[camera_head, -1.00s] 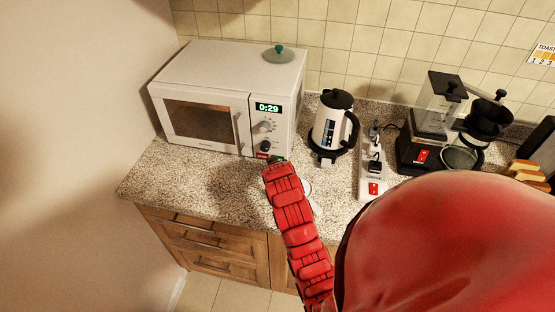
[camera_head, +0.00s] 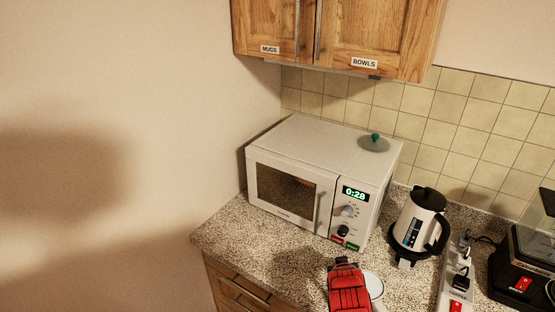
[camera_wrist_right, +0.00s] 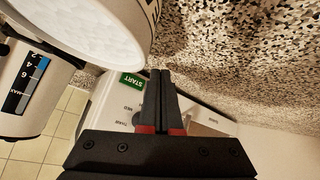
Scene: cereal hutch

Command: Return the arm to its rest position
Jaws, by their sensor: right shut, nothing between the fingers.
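My right arm, red, comes up from the bottom of the head view and ends on the counter side in front of the microwave (camera_head: 283,190). My right gripper (camera_wrist_right: 158,78) shows in the wrist view with its two black fingers together and nothing between them. Its fingertips are hard to make out in the head view. The microwave door is closed and its display (camera_head: 355,193) reads 0:28. The green START button (camera_wrist_right: 132,80) shows just beside the fingers in the wrist view; whether they touch it I cannot tell. My left gripper is not in view.
A white kettle (camera_head: 418,220) stands right of the microwave, with a power strip (camera_head: 457,281) beyond it. A white round item (camera_head: 373,284) lies beside my arm. Cabinets (camera_head: 375,35) labelled MUGS and BOWLS hang above.

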